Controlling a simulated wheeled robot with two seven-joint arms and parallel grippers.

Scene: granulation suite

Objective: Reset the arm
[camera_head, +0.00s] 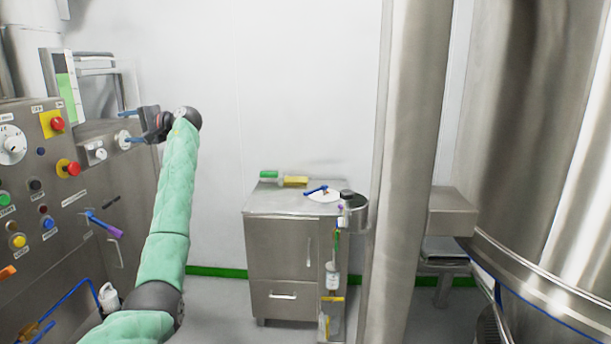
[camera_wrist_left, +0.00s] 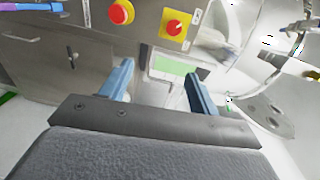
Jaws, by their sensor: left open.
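My left arm, in a green sleeve, reaches up from the bottom left in the head view. Its left gripper (camera_head: 131,127) is at the right end of the control panel (camera_head: 75,215), near a round dial (camera_head: 100,153). In the left wrist view the two blue fingers of the left gripper (camera_wrist_left: 159,80) stand wide apart with nothing between them. Beyond them are the panel face and a green screen (camera_wrist_left: 172,66). Whether the fingers touch the panel cannot be told. My right gripper is not in view.
A steel cabinet (camera_head: 282,250) with small tools on top stands mid-room. A steel column (camera_head: 408,170) and large vessel (camera_head: 545,150) fill the right. Floor between panel and cabinet is clear.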

